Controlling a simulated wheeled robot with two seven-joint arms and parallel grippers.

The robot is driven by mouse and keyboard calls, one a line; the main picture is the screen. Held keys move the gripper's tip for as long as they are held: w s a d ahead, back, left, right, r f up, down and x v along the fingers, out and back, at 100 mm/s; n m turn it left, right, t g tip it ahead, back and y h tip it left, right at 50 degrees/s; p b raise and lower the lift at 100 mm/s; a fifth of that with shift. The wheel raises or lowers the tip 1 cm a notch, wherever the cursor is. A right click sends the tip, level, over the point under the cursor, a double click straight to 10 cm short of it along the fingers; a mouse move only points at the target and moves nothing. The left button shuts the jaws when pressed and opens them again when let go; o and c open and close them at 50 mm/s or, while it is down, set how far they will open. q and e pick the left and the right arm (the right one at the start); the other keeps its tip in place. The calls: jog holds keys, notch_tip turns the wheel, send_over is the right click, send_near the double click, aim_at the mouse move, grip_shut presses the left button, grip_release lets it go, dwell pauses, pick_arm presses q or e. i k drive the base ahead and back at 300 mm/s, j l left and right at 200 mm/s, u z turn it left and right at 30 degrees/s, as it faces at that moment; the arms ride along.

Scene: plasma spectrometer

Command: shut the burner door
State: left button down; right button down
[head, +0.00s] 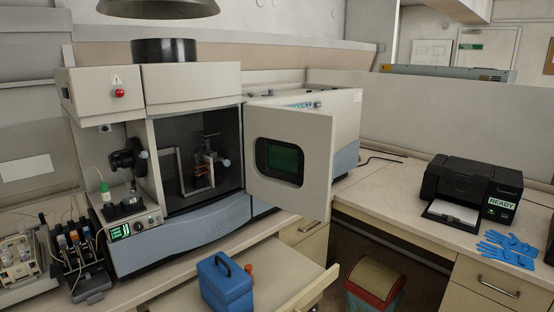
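The burner door (315,148) is a pale panel with a dark green window (281,160). It stands open, swung out to the right of the spectrometer's burner compartment (228,130). Inside the dark compartment is the burner assembly (203,170) with metal fittings, in plain sight. The spectrometer (195,84) is a large grey and blue instrument on the bench. Neither of my grippers shows in the head view.
A blue case (225,286) stands on a pulled-out surface (285,272) in front of the instrument. Small apparatus (80,250) crowds the left bench. A black printer (470,190) and blue gloves (508,248) are on the right bench. A bin (374,290) stands below.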

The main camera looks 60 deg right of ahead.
aim_at(289, 155)
jog(key=l+u, duration=0.1)
jog(key=l, duration=0.85)
jog(key=i+l+u, duration=0.1)
jog(key=l, duration=0.85)
jog(key=l+u, duration=0.15)
jog(key=l, duration=0.75)
jog(key=l+u, duration=0.1)
jog(key=l, duration=0.85)
jog(key=k+l+u, duration=0.1)
jog(key=l, duration=0.85)
